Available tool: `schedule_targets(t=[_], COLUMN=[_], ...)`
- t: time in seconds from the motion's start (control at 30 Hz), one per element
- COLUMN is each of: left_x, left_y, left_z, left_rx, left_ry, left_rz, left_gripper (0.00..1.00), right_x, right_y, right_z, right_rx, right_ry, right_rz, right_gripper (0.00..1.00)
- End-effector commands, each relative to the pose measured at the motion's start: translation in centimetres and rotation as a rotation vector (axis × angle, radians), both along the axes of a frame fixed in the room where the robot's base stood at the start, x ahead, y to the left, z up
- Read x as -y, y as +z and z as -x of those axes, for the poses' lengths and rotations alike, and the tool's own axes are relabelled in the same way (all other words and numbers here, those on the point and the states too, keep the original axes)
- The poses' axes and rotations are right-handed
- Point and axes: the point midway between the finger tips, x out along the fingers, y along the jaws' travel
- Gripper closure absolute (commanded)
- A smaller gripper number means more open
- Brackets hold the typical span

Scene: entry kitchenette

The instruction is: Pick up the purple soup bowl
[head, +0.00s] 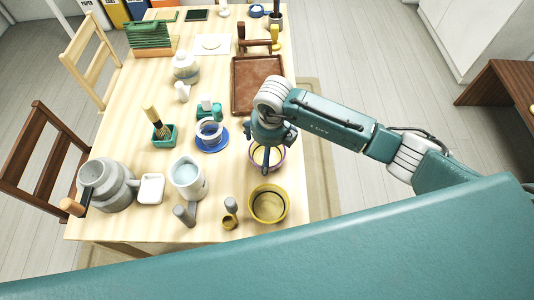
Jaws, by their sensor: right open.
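The purple soup bowl (279,162) stands on the light wooden table (135,110), near its right edge. Only part of its purple rim and pale inside show, because my right gripper (267,156) covers its far part. My right gripper points down right over the bowl, with its fingers spread and open. One finger appears in front of the bowl's middle; I cannot tell whether it touches the bowl. My left gripper is not in view.
A yellow bowl (268,204) stands just nearer than the purple one. A brown tray (246,92) lies beyond it. A cup on a blue saucer (211,137) stands to the left, and a white pitcher (188,178) nearer left. Chairs (40,150) line the left side.

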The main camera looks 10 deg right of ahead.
Motion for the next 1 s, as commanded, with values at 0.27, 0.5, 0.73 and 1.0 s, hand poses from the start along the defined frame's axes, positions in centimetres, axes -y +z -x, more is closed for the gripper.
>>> schedule_targets(t=[0.27, 0.5, 0.73, 1.0], left_x=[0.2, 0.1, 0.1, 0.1], left_y=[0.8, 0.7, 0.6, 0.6], left_z=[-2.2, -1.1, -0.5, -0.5], left_rx=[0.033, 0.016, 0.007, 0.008], left_ry=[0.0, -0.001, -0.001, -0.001], left_rz=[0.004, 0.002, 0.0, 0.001], left_gripper=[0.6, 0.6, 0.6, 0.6], right_x=[-0.1, -0.1, -0.1, -0.1], right_y=[-2.4, -2.4, -2.3, -2.0], right_z=[-0.3, -0.3, -0.3, -0.4], right_rx=[0.0, 0.001, 0.001, 0.002], right_ry=[0.0, 0.0, 0.0, 0.0], right_rz=[0.0, 0.0, 0.0, 0.0], right_gripper=[0.0, 0.14, 0.43, 0.43])
